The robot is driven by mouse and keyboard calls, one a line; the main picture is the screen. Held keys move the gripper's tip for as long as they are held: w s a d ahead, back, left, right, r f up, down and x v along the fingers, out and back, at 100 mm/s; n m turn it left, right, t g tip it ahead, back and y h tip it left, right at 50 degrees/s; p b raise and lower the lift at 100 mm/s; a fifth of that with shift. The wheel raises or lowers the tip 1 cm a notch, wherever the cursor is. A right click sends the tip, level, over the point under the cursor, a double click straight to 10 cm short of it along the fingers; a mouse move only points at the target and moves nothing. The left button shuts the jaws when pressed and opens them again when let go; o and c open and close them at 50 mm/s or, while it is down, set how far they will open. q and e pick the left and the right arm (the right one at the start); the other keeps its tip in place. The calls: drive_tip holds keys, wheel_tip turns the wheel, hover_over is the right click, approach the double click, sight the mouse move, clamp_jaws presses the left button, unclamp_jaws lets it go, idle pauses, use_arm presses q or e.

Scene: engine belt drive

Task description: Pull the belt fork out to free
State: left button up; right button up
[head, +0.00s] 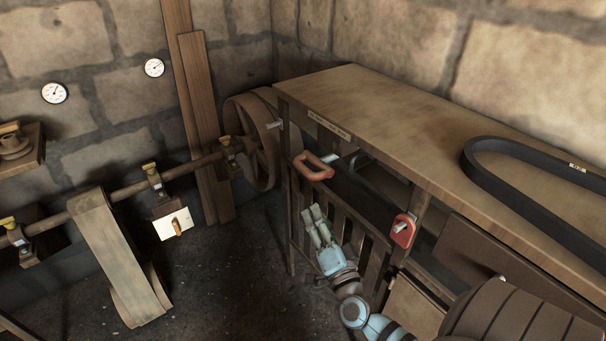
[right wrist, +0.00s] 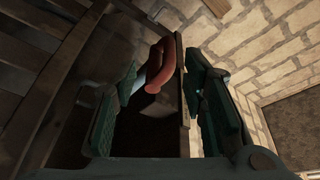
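The belt fork's handle appears to be the red loop grip (head: 314,166) at the near left corner of the bench, below its top edge; I cannot be sure it is the fork's. My right gripper (head: 313,210) is just below and in front of this grip in the head view, fingers pointing up at it. In the right wrist view, the red grip (right wrist: 158,68) shows between the two spread fingers (right wrist: 163,88), which are open and hold nothing. Contact cannot be told. The fork's far end is hidden. My left gripper is not in view.
The wooden bench (head: 370,105) bears a black belt (head: 485,180). A red part (head: 403,230) sits on its front, right of my gripper. A slatted guard (head: 345,225) is behind my gripper. A spoked pulley (head: 252,140), a shaft (head: 128,190) and a broad belt (head: 115,250) stand left.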

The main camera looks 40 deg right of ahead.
sight(300, 161)
drive_tip(key=shift+m, duration=0.6)
drive_tip(key=x, duration=0.4)
drive_tip(key=r+b+x, duration=0.1)
drive_tip(key=x, duration=0.4)
drive_tip(key=r+x, duration=0.1)
drive_tip(key=x, duration=0.3)
drive_tip(key=shift+d+r, duration=0.15)
drive_tip(key=shift+d, duration=0.2)
drive_tip(key=shift+w+d+r, duration=0.2)
drive_tip(key=shift+w, duration=0.3)
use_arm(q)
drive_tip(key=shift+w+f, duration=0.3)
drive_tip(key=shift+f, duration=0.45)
use_arm(e)
drive_tip(key=shift+c, duration=0.6)
clamp_jaws()
